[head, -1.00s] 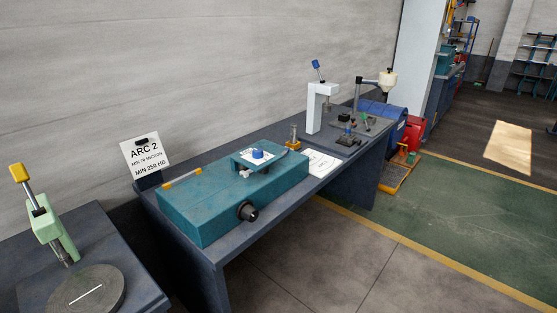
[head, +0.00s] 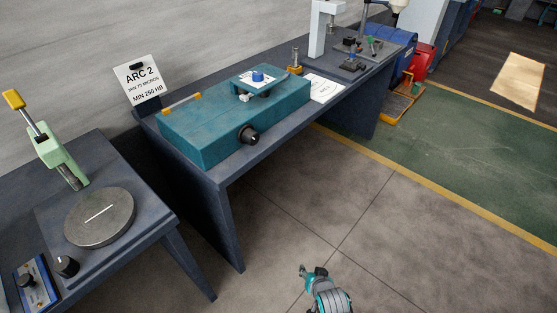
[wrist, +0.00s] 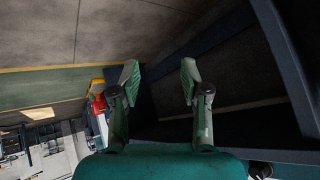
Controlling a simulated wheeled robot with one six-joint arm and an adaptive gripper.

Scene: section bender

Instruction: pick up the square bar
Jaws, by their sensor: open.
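I cannot surely tell which thing is the square bar. A thin pale strip (head: 99,212) lies across the round grey plate (head: 85,233) on the left bench in the head view; whether it is a bar or a marking is unclear. Part of my arm shows at the bottom of the head view, low over the floor and apart from both benches.
The dark long bench (head: 225,205) carries the teal machine, a white sheet (head: 324,88) and a white stand (head: 318,35). A green, yellow-topped lever (head: 52,150) rises from the left bench. A sign (head: 139,81) stands behind. The concrete floor (head: 370,200) in front is clear.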

